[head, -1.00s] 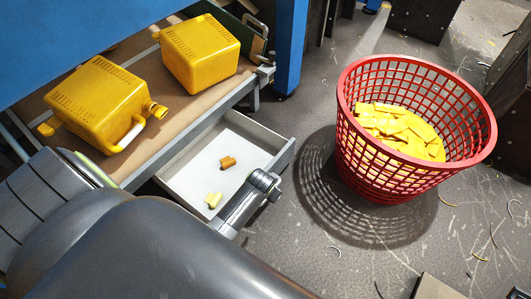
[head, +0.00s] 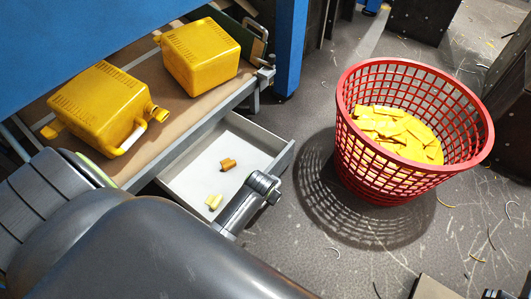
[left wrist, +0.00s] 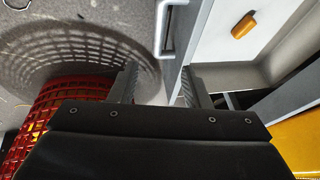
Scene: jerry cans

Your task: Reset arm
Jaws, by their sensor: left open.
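My right gripper is not in either view.
Two yellow jerry cans (head: 95,100) (head: 200,58) lie on the brown shelf (head: 188,112). The drawer holds an orange piece (head: 228,164) and pale yellow pieces (head: 213,201). A red mesh basket (head: 350,140) with yellow pieces (head: 400,130) stands on the grey floor at right.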

